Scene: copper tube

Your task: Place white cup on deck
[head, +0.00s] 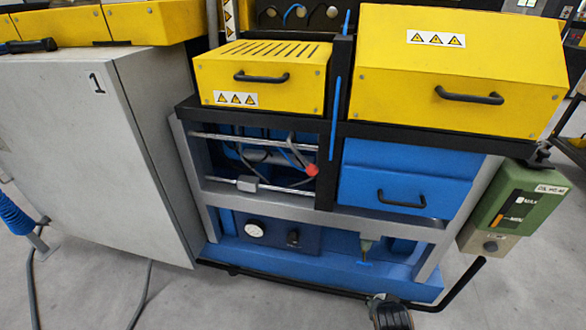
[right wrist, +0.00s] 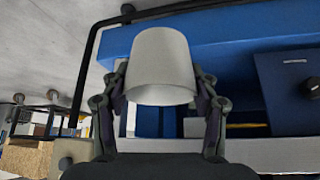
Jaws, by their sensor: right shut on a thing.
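The white cup (right wrist: 160,62) is in the right wrist view, a plain tapered cup with its wider end toward the camera. My right gripper (right wrist: 160,86) is shut on it, with a finger at each side. The cup is in front of the machine's blue base (right wrist: 230,35); I cannot tell whether it touches it. In the head view the blue base (head: 300,272) runs along the bottom of the machine. The cup does not show in the head view. My left gripper is not in view. I cannot tell which surface is the deck.
The machine has yellow boxes (head: 262,78) on top and a blue drawer (head: 405,185) below. A grey cabinet (head: 85,150) stands at the left. A green box (head: 515,210) is at the right. A black bent bar (head: 455,290) runs along the front. Grey floor lies in front.

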